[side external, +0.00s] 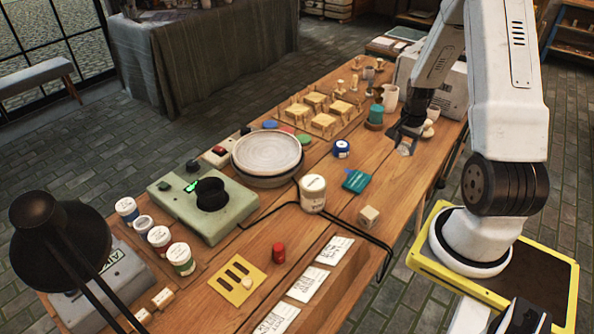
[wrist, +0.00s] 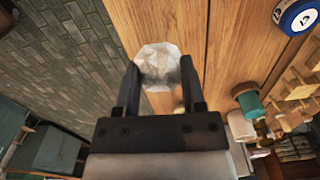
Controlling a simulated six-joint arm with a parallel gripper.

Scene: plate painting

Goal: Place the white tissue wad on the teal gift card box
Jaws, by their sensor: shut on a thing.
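My gripper (side external: 400,146) is above the right part of the wooden table. In the wrist view, my gripper (wrist: 162,88) has its two dark fingers on either side of the white tissue wad (wrist: 160,65) and is shut on it. The wad is crumpled and also shows small and pale at the fingertips in the side view (side external: 405,149). The teal gift card box (side external: 356,181) lies flat on the table, to the left of and nearer the camera than my gripper. Its top looks bare, and it is not visible in the wrist view.
A black cable (side external: 345,232) crosses the table. A teal-topped spool (side external: 375,115) stands behind my gripper. Bare wood lies between gripper and box.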

